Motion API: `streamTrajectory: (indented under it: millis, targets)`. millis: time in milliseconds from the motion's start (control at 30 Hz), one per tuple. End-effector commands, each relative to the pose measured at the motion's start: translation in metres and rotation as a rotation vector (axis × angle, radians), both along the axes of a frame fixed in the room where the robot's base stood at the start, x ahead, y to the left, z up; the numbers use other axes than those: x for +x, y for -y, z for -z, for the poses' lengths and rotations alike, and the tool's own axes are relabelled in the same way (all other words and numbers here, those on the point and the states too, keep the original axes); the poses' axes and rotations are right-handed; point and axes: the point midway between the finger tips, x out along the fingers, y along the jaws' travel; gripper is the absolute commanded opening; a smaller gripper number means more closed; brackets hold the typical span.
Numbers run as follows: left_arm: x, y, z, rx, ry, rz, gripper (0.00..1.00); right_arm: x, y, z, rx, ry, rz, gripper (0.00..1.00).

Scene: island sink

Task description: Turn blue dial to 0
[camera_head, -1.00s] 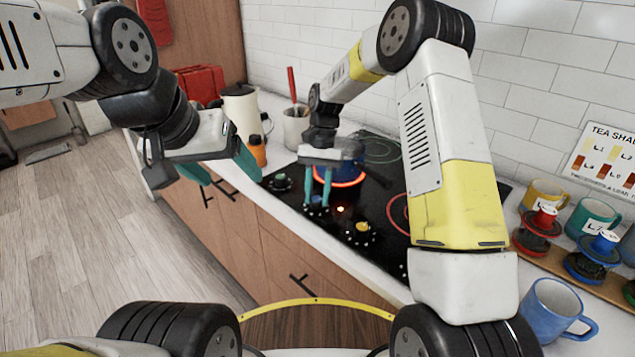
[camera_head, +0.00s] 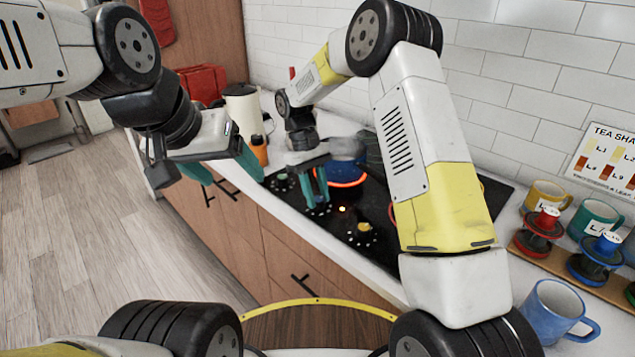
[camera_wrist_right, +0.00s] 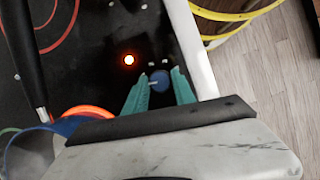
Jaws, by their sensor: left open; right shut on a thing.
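The blue dial (camera_wrist_right: 159,80) is on the front edge of the black cooktop (camera_wrist_right: 100,70), seen in the right wrist view. My right gripper (camera_wrist_right: 160,92) is shut on it, with a teal finger on each side. In the head view my right gripper (camera_head: 316,204) points down at the cooktop front, and its fingers mostly hide the dial. The dial's marking cannot be read. A red light (camera_wrist_right: 129,60) glows near it. My left gripper (camera_head: 228,178) is open and empty, in front of the counter at left.
A blue pot (camera_head: 347,171) stands on a burner with a glowing orange ring, close behind my right gripper. A yellow dial (camera_head: 364,228) and a green dial (camera_head: 280,182) flank it. A kettle (camera_head: 243,108) and orange bottle (camera_head: 259,150) stand at left; mugs at right.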

Motion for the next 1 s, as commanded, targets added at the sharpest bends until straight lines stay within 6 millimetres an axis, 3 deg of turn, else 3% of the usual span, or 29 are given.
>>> streamTrajectory:
  millis: [333, 867, 900, 1000]
  targets:
    - [0.0000, 0.0000, 0.0000, 0.000, 0.000, 0.000, 0.73, 0.0006, -0.0007, -0.0002, 0.001, 0.004, -0.138, 0.00]
    - [0.0000, 0.0000, 0.0000, 0.000, 0.000, 0.000, 0.73, 0.0004, -0.0009, 0.0001, 0.001, 0.004, -0.161, 0.00]
    - [0.0000, 0.0000, 0.0000, 0.000, 0.000, 0.000, 0.73, 0.0003, -0.0010, 0.0001, 0.001, 0.004, -0.161, 0.35]
    - [0.0000, 0.0000, 0.0000, 0.000, 0.000, 0.000, 0.73, 0.0001, -0.0010, 0.0002, 0.001, 0.003, -0.160, 0.53]
